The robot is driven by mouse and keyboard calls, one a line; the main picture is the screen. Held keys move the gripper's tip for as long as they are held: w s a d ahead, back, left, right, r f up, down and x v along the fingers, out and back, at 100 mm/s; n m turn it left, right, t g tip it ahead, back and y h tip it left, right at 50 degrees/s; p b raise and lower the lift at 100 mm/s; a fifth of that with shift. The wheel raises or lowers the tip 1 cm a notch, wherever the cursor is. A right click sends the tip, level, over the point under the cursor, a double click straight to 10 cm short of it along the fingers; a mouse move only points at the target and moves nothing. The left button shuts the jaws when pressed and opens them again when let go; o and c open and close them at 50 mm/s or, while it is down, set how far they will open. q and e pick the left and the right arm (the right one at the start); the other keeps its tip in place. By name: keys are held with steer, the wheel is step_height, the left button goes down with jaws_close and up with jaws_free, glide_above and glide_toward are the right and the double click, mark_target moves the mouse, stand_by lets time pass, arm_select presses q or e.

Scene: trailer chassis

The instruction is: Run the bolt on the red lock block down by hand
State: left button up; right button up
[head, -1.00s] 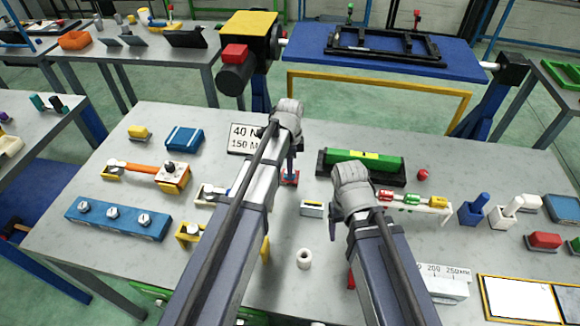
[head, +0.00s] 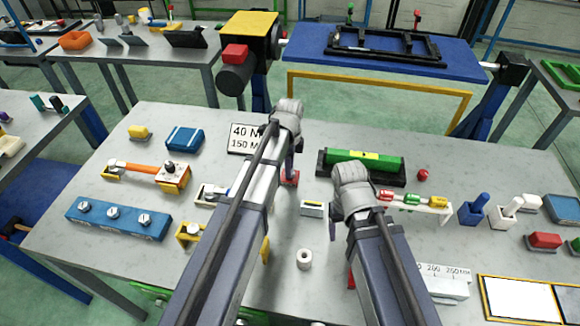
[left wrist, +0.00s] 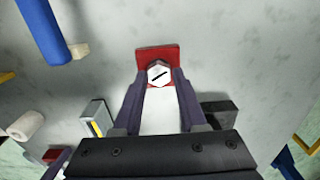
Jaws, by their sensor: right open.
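The red lock block (head: 290,178) stands on the bench below my left gripper (head: 293,165). In the left wrist view the red block (left wrist: 157,52) shows with a pale hex bolt head (left wrist: 159,73), marked with a dark line. The two fingers of my left gripper (left wrist: 160,76) sit on either side of the bolt head and appear shut on it. The fingers hide the near part of the block. My right gripper (head: 338,225) is open above the bench to the right; its forearm and wrist hide much of it.
A green cylinder in a black cradle (head: 362,166) lies behind the right wrist. A blue three-bolt block (head: 118,219) is at left. Bare bench shows around the ring.

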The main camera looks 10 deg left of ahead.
arm_select(q)
steer(key=o, duration=0.4)
steer(key=shift+r, duration=0.15)
arm_select(e)
steer(key=shift+r, duration=0.15)
arm_select(q)
step_height(320, 180, up, 8)
steer(key=p, duration=0.7)
steer(key=shift+f+p, duration=0.25)
steer(key=shift+p, duration=0.1)
arm_select(e)
step_height(320, 180, up, 8)
steer(key=shift+f, duration=0.2)
arm_select(q)
steer(key=shift+s, duration=0.15)
steer(key=s+d+f+n+b, duration=0.1)
steer(key=s+d+n, duration=0.2)
steer(key=s+n, duration=0.4)
steer(key=s+d+f+n+y+b, duration=0.1)
steer(key=s+d+n, duration=0.2)
steer(key=s+n, duration=0.4)
steer(key=s, duration=0.6)
steer(key=shift+d, duration=0.4)
arm_select(e)
step_height(320, 180, down, 2)
steer(key=shift+f, duration=0.2)
